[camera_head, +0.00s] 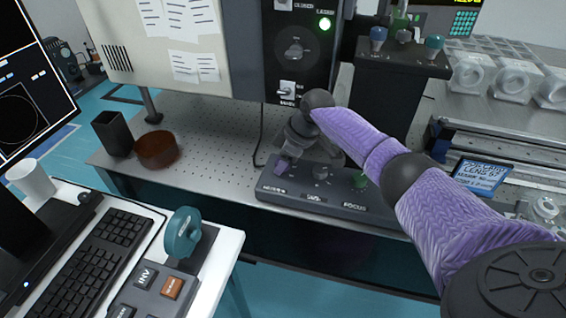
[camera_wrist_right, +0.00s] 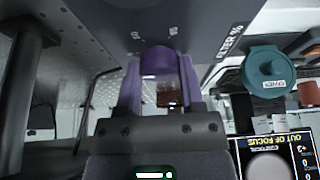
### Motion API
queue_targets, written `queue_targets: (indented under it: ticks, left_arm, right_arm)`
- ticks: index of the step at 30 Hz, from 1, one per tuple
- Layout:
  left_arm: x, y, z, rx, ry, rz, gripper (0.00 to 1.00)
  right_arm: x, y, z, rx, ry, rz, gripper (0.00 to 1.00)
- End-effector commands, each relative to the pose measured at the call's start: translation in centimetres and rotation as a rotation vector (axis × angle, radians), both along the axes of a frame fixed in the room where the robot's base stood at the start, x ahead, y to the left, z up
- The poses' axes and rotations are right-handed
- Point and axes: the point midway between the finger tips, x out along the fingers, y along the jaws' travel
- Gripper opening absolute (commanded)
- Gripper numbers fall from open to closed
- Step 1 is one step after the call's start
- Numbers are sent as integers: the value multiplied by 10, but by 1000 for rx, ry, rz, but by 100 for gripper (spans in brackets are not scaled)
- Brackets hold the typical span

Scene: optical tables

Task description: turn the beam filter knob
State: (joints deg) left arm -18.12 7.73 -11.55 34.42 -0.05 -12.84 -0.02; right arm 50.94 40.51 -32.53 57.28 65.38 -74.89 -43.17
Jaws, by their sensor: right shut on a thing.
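The low dark control console (camera_head: 320,199) stands on the perforated optical table, with a row of knobs along its top. The beam filter knob (camera_wrist_right: 159,61) is purple and sits at the console's left end. "FILTER %" lettering shows beside it in the right wrist view. My right gripper (camera_head: 284,163) reaches down onto it from above; in the right wrist view its purple fingers (camera_wrist_right: 158,84) are shut on the knob from both sides. In the head view the gripper hides most of the knob. My left gripper is not in view.
A grey knob (camera_head: 321,172) and a green knob (camera_head: 360,180) stand to the right on the console. A brown round dish (camera_head: 157,149) and a black cup (camera_head: 112,133) are at the table's left. A desk with a keyboard (camera_head: 92,262) and teal wheel (camera_head: 183,232) is nearer.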

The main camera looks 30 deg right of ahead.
Motion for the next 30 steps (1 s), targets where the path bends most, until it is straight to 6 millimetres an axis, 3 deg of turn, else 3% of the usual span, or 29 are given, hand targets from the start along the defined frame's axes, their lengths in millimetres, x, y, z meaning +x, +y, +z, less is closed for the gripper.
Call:
queue_targets:
  ticks: [12, 29, 30]
  left_arm:
    - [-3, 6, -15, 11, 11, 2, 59]
    - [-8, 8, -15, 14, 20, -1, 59]
    - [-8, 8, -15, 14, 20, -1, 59]
  right_arm:
    - [1, -1, -1, 0, -1, 174, 0]
    - [0, 0, 0, -1, 0, 201, 0]
    - [0, 0, 0, -1, 0, 201, 55]
